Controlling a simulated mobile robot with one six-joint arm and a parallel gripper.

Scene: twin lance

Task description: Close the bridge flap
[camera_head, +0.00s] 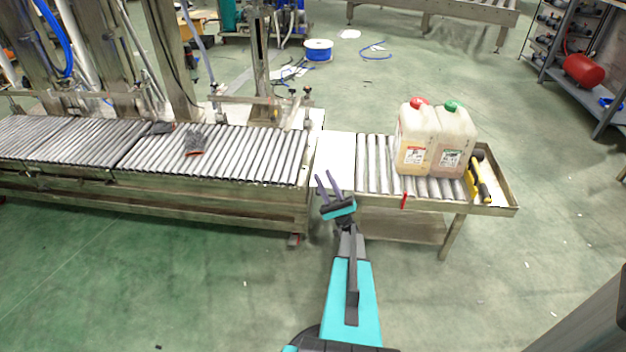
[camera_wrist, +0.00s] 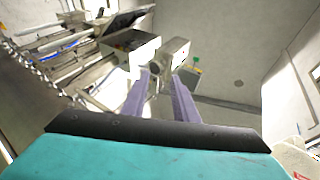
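A pale flat panel (camera_head: 335,158), which looks like the bridge flap, spans the gap between the long roller conveyor and the short one in the head view. I cannot tell whether it lies fully flat. My gripper (camera_head: 324,175) is at the panel's near left part in the picture, with its two purple fingers apart and nothing visible between them. Contact with the panel cannot be made out. The wrist view shows the open fingers (camera_wrist: 160,76) pointing toward a blurred grey metal part and machinery; the flap is not clearly identifiable there.
The long roller conveyor (camera_head: 220,154) runs left, with a dark glove (camera_head: 195,142) on it. The short conveyor (camera_head: 378,165) on the right carries two canisters, one red-capped (camera_head: 415,142) and one green-capped (camera_head: 453,145). A yellow-black tool (camera_head: 480,182) lies at its end.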

